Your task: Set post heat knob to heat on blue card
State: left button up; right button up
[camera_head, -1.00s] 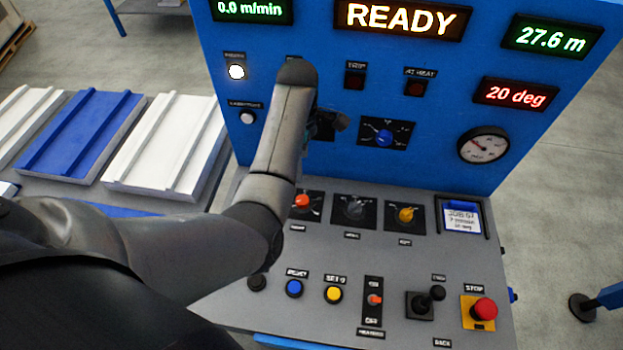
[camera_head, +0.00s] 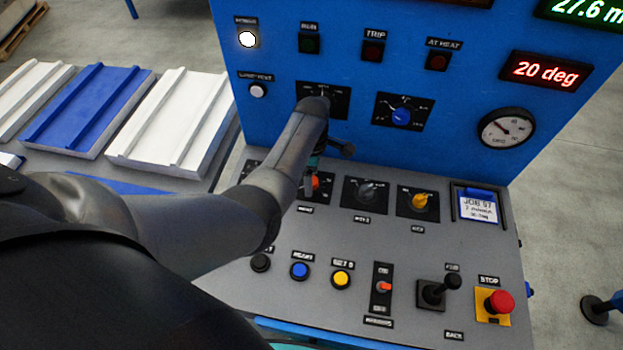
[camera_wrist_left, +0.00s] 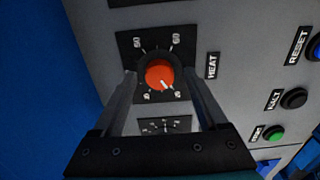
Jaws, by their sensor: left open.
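The red-orange knob (camera_wrist_left: 160,75) sits on a black dial plate labelled HEAT in the left wrist view. Its pale pointer mark points toward the lower right of that view. In the head view the knob (camera_head: 313,183) is partly hidden behind my left arm. My left gripper (camera_wrist_left: 160,85) is open, with one finger on each side of the knob; I cannot tell if they touch it. The blue-topped job card (camera_head: 478,206) lies in a holder at the console's right. It reads JOB 57 with smaller lines that are hard to read.
A grey knob (camera_head: 366,191) and a yellow knob (camera_head: 419,201) sit to the right. A black lever (camera_head: 433,290) and the red STOP button (camera_head: 498,302) are nearer the front. The display (camera_head: 546,70) reads 20 deg.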

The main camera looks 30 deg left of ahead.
pick_arm(q)
jog(key=shift+f, duration=0.1)
jog(key=shift+c, duration=0.3)
grip_shut()
dwell(0.4)
